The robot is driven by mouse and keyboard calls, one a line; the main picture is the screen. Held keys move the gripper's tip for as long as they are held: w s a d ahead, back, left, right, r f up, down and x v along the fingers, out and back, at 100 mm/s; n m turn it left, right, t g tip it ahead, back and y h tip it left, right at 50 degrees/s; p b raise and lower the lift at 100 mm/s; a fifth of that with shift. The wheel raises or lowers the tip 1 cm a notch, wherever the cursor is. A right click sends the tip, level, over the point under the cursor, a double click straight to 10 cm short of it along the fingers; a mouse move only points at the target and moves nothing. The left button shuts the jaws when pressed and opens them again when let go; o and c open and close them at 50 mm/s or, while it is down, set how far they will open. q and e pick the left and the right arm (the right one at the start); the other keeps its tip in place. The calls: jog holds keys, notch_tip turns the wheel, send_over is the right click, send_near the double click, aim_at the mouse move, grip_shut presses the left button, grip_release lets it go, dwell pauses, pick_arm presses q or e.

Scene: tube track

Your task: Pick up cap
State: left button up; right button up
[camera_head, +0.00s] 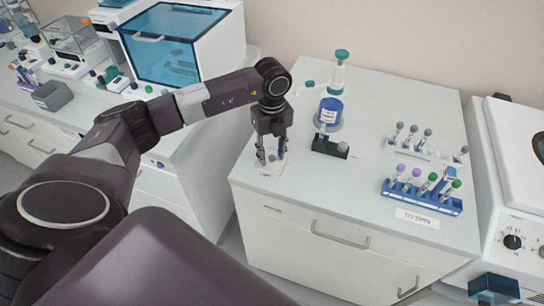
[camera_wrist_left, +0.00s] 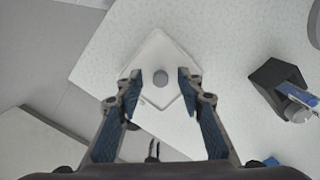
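A small grey round cap (camera_wrist_left: 160,78) rests near the middle of a white square pad (camera_wrist_left: 158,48) in the left wrist view. My left gripper (camera_wrist_left: 160,88) points down over the pad, fingers apart on either side of the cap with clear gaps to it. I cannot tell exactly how far above the pad the fingertips are. In the head view the left gripper (camera_head: 272,157) is at the counter's left front part, and the cap shows small between its fingers (camera_head: 272,158). My right gripper is not in view.
A blue rack (camera_head: 421,199) holds several capped tubes at right. The counter's front edge is close to the gripper.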

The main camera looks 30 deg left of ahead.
pick_arm(q)
jog(key=c, duration=0.6)
jog(key=shift+c, duration=0.8)
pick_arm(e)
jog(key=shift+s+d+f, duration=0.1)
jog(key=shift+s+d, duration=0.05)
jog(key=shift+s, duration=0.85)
